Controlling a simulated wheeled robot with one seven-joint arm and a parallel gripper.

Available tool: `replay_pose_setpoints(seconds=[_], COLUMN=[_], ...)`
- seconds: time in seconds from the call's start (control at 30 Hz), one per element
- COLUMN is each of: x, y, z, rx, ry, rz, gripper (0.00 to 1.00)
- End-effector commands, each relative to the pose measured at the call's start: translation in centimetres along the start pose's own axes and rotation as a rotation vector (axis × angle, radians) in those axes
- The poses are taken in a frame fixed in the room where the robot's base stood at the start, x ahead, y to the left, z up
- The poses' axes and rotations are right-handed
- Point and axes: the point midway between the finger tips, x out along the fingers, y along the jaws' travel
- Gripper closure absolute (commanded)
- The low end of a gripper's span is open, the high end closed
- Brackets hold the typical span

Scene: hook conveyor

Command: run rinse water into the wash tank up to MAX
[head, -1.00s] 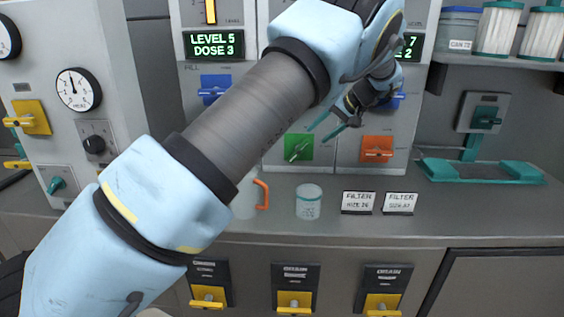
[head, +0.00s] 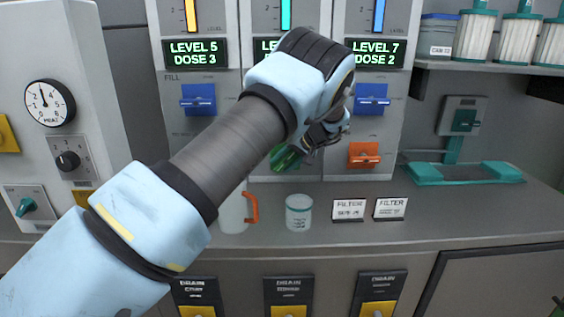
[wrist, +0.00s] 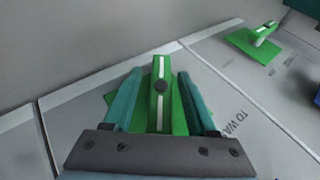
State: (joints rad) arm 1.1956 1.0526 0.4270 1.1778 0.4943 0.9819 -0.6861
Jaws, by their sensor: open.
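A green handle (wrist: 160,95) with a white stripe stands between the two teal fingers of my open gripper (wrist: 160,75). Gaps show on both sides, so the fingers look apart from it. In the head view the green handle (head: 286,158) is on the middle panel, partly hidden by my gripper (head: 300,152). Level columns above are yellow (head: 191,15), teal (head: 286,14) and blue (head: 379,15). The middle display (head: 265,50) is mostly hidden by my arm.
Blue handles (head: 198,98) (head: 372,97) and an orange handle (head: 363,154) flank my gripper. A mug (head: 233,212), a jar (head: 299,212) and two filter cards (head: 349,208) stand on the counter (head: 410,232). Yellow drain handles (head: 289,311) are below.

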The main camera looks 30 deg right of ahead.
Motion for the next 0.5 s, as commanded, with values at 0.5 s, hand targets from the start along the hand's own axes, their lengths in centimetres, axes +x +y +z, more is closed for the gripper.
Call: replay_pose_setpoints(seconds=[0.5], x=[0.68], y=[0.01], z=[0.00], rx=[-0.001], ry=[0.001], rz=[0.001], gripper=[0.57])
